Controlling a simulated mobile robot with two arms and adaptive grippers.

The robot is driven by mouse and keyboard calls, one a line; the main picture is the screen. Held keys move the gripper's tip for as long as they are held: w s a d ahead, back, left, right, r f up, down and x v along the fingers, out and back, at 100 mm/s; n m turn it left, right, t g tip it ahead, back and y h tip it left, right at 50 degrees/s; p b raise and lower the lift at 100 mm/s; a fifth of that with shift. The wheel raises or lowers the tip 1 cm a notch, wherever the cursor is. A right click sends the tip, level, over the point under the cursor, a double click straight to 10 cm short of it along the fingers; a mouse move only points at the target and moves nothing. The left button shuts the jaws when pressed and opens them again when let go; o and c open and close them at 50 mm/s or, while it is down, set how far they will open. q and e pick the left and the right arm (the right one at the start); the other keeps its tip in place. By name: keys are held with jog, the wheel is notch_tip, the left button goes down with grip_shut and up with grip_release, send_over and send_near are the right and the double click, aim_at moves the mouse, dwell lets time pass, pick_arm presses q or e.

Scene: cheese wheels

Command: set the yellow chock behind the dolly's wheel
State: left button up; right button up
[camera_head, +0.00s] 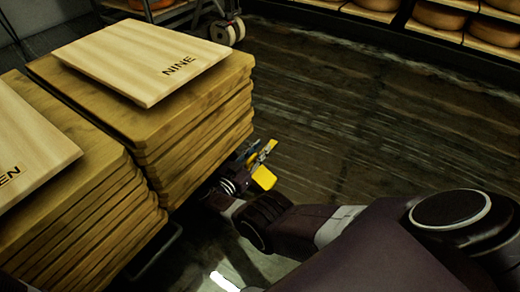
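A yellow piece (264,178), which looks like the chock, shows right beside my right gripper (256,156), low by the right side of the board stack. My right arm reaches there from the lower right. The gripper is small and dark in this view, and I cannot tell whether its fingers are closed on the yellow piece. A dark metal frame (165,246), probably part of the dolly, shows at the foot of the stacks. The dolly's wheel near my gripper is hidden by the boards and my arm. My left gripper is out of view.
Stacks of wooden boards fill the left, topped by a pale board marked NINE (140,62) and another pale board (28,150). A cart with a white caster (222,32) stands behind. Shelves with cheese wheels (438,16) line the back. The dark floor (350,110) right of the stacks is clear.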

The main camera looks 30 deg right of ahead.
aim_at(246, 165)
jog(key=shift+r, duration=0.25)
jog(key=p+v, duration=0.1)
jog(key=v, duration=0.6)
jog(key=shift+s+a+f, duration=0.1)
jog(key=shift+a+f, duration=0.05)
jog(key=shift+a, duration=0.1)
